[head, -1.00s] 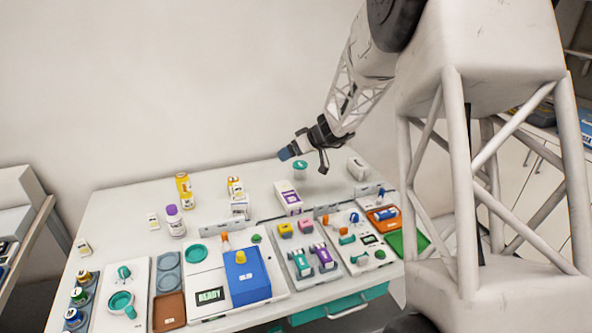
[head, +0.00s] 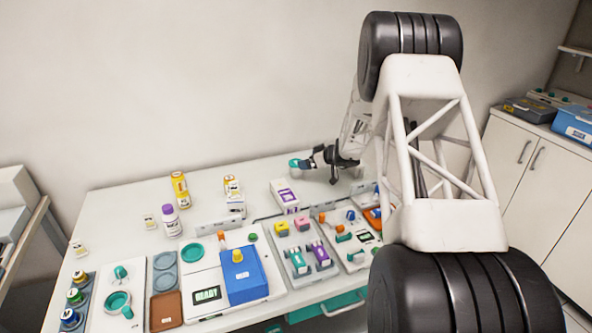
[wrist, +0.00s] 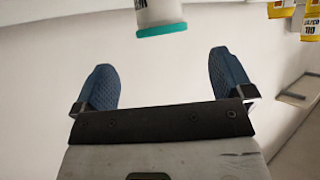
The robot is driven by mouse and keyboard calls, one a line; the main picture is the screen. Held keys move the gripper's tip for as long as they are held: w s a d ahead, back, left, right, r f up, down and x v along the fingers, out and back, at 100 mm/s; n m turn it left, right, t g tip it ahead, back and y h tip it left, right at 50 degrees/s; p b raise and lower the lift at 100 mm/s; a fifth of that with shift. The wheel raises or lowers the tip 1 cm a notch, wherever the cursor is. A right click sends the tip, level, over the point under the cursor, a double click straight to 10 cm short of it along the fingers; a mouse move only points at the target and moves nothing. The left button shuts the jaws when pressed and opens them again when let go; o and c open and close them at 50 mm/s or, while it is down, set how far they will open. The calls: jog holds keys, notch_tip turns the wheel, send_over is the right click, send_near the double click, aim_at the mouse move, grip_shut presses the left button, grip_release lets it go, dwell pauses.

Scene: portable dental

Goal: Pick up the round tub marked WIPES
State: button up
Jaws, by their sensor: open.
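A round white tub with a teal lid (wrist: 160,17) shows at the top middle of the wrist view, cut off by the frame edge. Dark lettering shows on its side, too cropped to read. In the head view, its teal lid (head: 294,162) is at the back of the table, with the rest partly hidden by my gripper (head: 306,163). In the wrist view my gripper (wrist: 160,62) is open and empty. Its two blue fingers are spread wide, and the tub lies beyond the tips, roughly in line with the gap.
A white box with a purple label (head: 285,195) stands in front of the tub. A yellow bottle (head: 180,188) and a purple-capped bottle (head: 171,221) stand to the left. Trays and a blue box (head: 243,277) fill the front. The back left of the table is clear.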

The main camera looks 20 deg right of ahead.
aim_at(296, 169)
jog(key=shift+w, duration=0.1)
jog(key=shift+x, duration=1.25)
jog(key=shift+a, duration=0.1)
jog(key=shift+x, duration=2.55)
jog(key=c, duration=1.1)
jog(key=shift+o, duration=0.2)
